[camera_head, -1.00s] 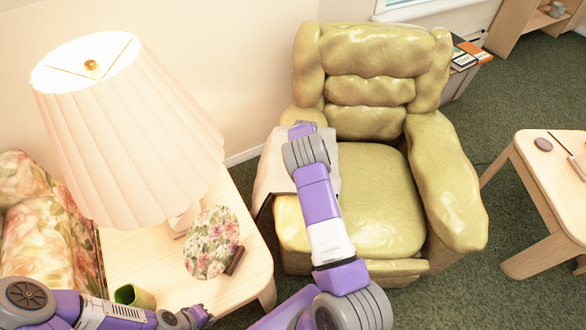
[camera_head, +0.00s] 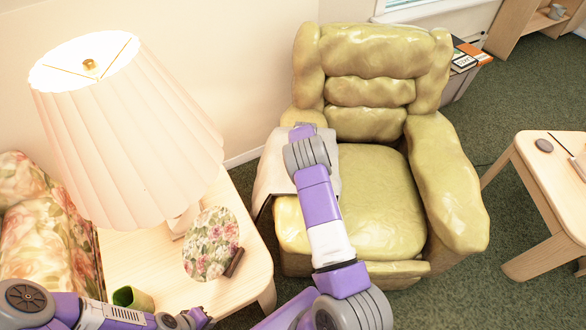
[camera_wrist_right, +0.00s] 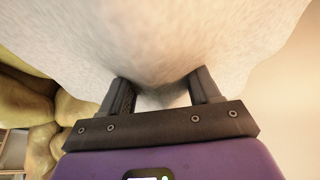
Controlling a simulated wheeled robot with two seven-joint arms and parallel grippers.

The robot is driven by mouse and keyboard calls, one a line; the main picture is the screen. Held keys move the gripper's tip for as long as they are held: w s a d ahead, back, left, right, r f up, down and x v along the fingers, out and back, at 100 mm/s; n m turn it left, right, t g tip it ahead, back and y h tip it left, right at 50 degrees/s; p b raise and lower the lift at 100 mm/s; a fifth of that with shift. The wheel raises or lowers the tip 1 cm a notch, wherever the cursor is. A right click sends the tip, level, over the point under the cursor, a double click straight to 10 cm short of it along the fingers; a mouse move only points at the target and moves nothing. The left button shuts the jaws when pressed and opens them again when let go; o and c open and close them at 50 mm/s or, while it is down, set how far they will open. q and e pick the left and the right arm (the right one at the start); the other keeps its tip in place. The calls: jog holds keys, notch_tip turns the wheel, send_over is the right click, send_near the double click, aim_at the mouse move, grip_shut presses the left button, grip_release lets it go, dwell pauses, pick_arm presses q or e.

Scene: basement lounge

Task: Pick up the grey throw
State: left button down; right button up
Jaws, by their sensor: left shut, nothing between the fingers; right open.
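The grey throw (camera_head: 270,172) is pale and hangs over the left armrest of the green recliner (camera_head: 385,190). My right arm reaches across it, and its gripper (camera_head: 302,130) is at the throw's top, mostly hidden by the wrist in the head view. In the right wrist view the throw (camera_wrist_right: 165,40) fills the upper part. There my right gripper (camera_wrist_right: 163,90) is open, with its fingers apart against the cloth and a fold sagging between them. My left gripper (camera_head: 203,317) is shut and empty, low at the side table's front edge.
A wooden side table (camera_head: 150,250) holds a large pleated lamp (camera_head: 125,130), a round floral plaque (camera_head: 211,244) and a green cup (camera_head: 132,297). A floral sofa (camera_head: 40,225) is at left. A wooden table (camera_head: 545,190) stands at right, with open carpet before it.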

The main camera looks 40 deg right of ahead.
grip_shut()
dwell(0.4)
jog(key=shift+r, duration=0.1)
jog(key=shift+r+p, duration=0.25)
jog(key=shift+p, duration=0.2)
notch_tip(320, 180, up, 18)
jog(key=p, duration=0.4)
